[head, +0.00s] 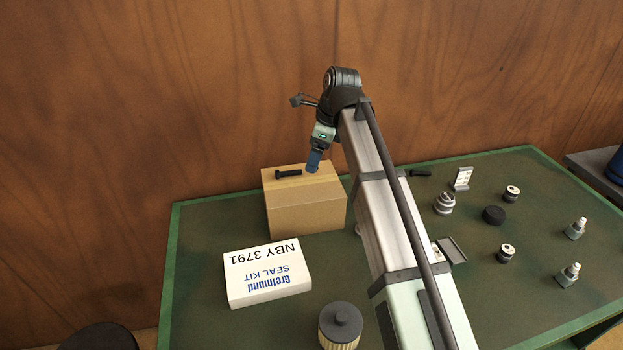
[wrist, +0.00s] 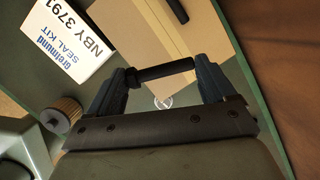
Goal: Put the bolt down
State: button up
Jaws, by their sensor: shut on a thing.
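My gripper (head: 314,162) is over the right part of the cardboard box's top, pointing down. In the wrist view my gripper (wrist: 165,78) is shut on a dark bolt (wrist: 162,72), which spans lengthwise between the two fingers. The held bolt cannot be made out in the head view. A second dark bolt (head: 288,174) lies on top of the cardboard box (head: 306,217), left of my gripper; this bolt also shows at the top of the wrist view (wrist: 178,9). I cannot tell whether the held bolt touches the box (wrist: 212,35).
A white seal kit box (head: 267,273) lies in front of the cardboard box, with a filter (head: 340,325) nearer. Another dark bolt-like piece (head: 420,173) lies behind my arm on the green table (head: 195,240). Several small bottles and round parts stand at the right.

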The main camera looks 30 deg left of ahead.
jog(key=shift+f, duration=4.05)
jog(key=shift+f, duration=0.1)
jog(key=o, duration=0.9)
jog(key=shift+o, duration=0.2)
jog(key=v, duration=1.2)
